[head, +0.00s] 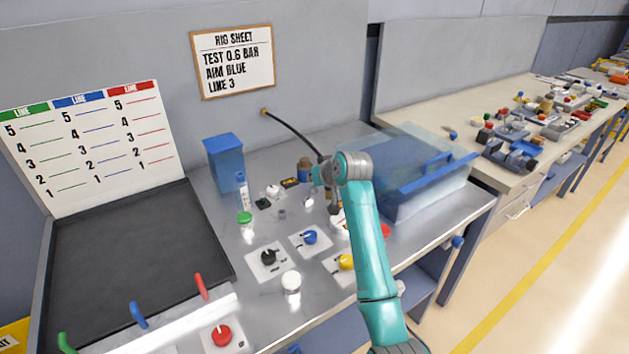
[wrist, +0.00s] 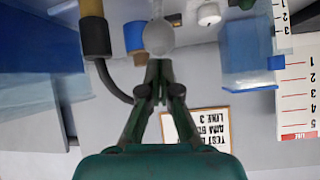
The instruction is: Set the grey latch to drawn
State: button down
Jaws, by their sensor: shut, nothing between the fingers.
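My gripper (head: 334,205) is over the metal bench, partly hidden behind my teal arm in the head view. In the wrist view my gripper (wrist: 158,84) has its fingers closed together and empty. A pale grey rounded knob (wrist: 158,37) with a thin stem shows just beyond the fingertips. Whether they touch it, I cannot tell. I cannot tell for certain that this knob is the grey latch, and its setting is not readable. In the head view my arm covers the bench at that spot.
A clear box with a blue handle (head: 437,166) stands right of my arm. A black hose (head: 290,128) runs from the wall close behind it. Blue (head: 310,237), black (head: 268,257) and yellow (head: 346,262) knobs sit in front. A blue bin (head: 224,165) stands back left.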

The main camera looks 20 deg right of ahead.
jog(key=w+r+v, duration=0.1)
jog(key=v, duration=0.8)
jog(key=shift+s+r, duration=0.2)
jog(key=shift+r, duration=0.15)
jog(key=shift+d, duration=0.1)
